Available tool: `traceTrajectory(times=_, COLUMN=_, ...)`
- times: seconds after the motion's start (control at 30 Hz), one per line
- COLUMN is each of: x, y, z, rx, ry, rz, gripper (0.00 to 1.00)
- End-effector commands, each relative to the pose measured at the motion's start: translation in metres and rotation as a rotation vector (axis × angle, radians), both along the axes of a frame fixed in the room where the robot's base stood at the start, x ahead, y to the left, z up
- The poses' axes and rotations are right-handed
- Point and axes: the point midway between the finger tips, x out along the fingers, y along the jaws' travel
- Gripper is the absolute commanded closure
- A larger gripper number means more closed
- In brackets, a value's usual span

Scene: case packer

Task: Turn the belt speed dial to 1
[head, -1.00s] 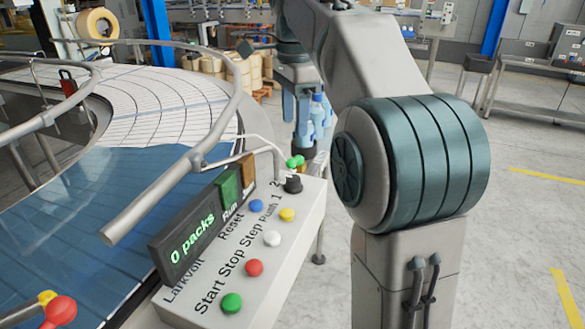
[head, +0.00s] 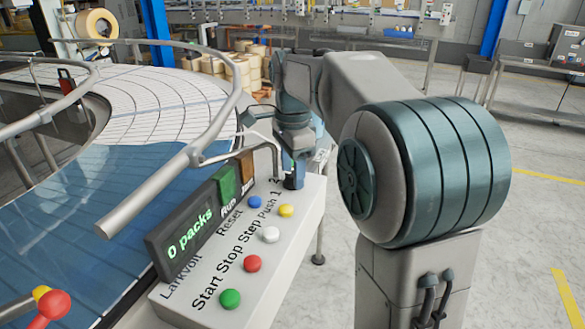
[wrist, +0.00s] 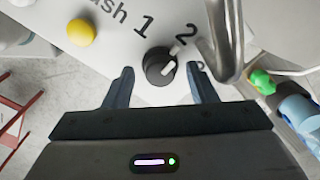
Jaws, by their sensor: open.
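The belt speed dial (wrist: 160,68) is a black knob with a white pointer line on the panel, beside the printed numbers 1 and 2. In the wrist view its pointer points up and right, toward the 2. My gripper (wrist: 162,82) is open, with one finger on each side of the dial and a gap on both sides.
Beside the dial is a yellow button (head: 286,211); white, blue, red and green buttons lie nearer. A bent metal rail (wrist: 222,40) passes close to my right finger in the wrist view. A display (head: 185,240) reads 0 packs.

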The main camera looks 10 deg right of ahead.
Motion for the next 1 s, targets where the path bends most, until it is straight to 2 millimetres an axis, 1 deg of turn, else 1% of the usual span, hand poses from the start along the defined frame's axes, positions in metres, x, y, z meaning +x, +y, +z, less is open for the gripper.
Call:
traceTrajectory(times=0.13, x=0.0000, y=0.0000, z=0.0000, rx=0.000, ry=0.000, rz=0.000, gripper=0.48)
traceTrajectory(times=0.17, x=0.0000, y=0.0000, z=0.0001, rx=0.000, ry=0.000, rz=0.000, gripper=0.54)
traceTrajectory(times=0.2, x=0.0000, y=-0.0001, z=0.0001, rx=0.000, ry=0.000, rz=0.000, gripper=0.65)
traceTrajectory(times=0.27, x=0.0000, y=-0.0001, z=0.0001, rx=0.000, ry=0.001, rz=0.000, gripper=0.82)
traceTrajectory(times=0.3, x=0.0000, y=0.0000, z=0.0002, rx=0.000, ry=0.001, rz=0.000, gripper=0.93)
traceTrajectory(times=0.67, x=-0.0001, y=-0.0001, z=0.0009, rx=0.000, ry=0.001, rz=0.035, gripper=0.93)
traceTrajectory(times=0.87, x=-0.0001, y=0.0000, z=0.0015, rx=0.001, ry=0.002, rz=0.138, gripper=0.93)
traceTrajectory(times=1.0, x=0.0000, y=-0.0001, z=0.0021, rx=0.000, ry=0.002, rz=0.252, gripper=0.93)
